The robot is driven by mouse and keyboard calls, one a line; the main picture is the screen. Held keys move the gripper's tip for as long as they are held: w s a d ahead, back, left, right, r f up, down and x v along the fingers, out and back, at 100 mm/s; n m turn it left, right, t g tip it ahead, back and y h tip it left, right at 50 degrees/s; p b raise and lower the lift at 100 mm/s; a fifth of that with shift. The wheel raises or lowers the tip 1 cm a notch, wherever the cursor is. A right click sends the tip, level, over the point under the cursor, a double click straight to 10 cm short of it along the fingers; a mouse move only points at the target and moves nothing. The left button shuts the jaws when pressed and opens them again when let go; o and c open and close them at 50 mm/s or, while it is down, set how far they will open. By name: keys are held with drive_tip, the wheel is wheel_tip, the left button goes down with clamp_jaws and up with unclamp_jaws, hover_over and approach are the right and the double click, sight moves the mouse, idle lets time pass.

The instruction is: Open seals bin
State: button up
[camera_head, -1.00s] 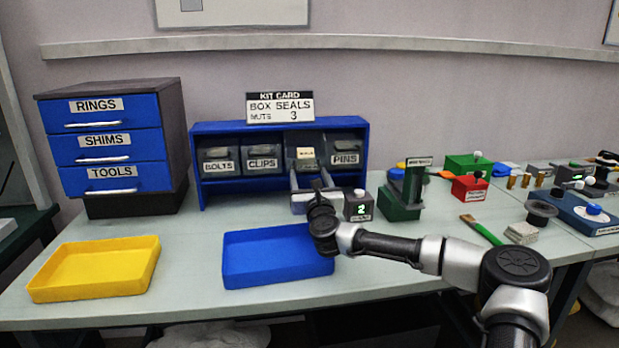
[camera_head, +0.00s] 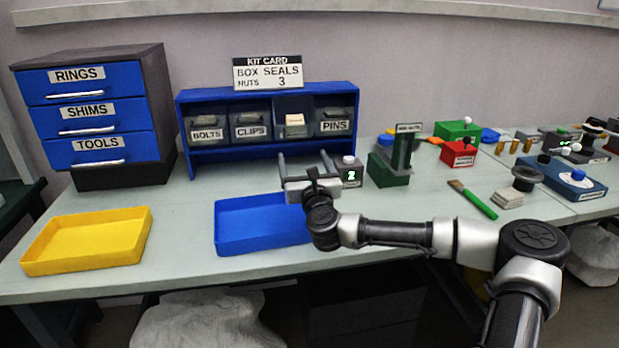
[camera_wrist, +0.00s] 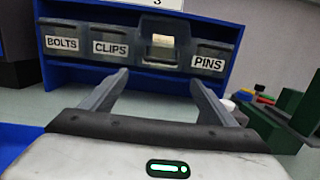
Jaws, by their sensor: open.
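The blue rack (camera_head: 185,125) holds a row of dark bins at the back of the table. The bins marked BOLTS, CLIPS and PINS look closed. The seals bin (camera_head: 296,132), between CLIPS and PINS, has a dark lid panel (camera_head: 293,104) standing up behind a cream-coloured piece (camera_head: 295,119). The same bin (camera_wrist: 164,57) is centred ahead in the wrist view, its lid (camera_wrist: 163,27) tilted up; its name is not readable. My gripper (camera_head: 303,160) is open and empty, in front of and below this bin, apart from it. Its spread fingers (camera_wrist: 160,77) point at the rack.
A blue tray (camera_head: 222,240) lies under my arm, and a yellow tray (camera_head: 35,262) lies to the left. A small counter box (camera_head: 349,180) reading 2 and a green stand (camera_head: 388,177) are close right of my gripper. A kit card (camera_head: 268,72) reads box seals, nuts 3.

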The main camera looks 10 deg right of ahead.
drive_tip(key=s+f, duration=0.1)
drive_tip(key=s, duration=0.8)
drive_tip(key=shift+s+p, duration=0.25)
drive_tip(key=shift+p, duration=0.2)
drive_tip(key=shift+f, duration=0.1)
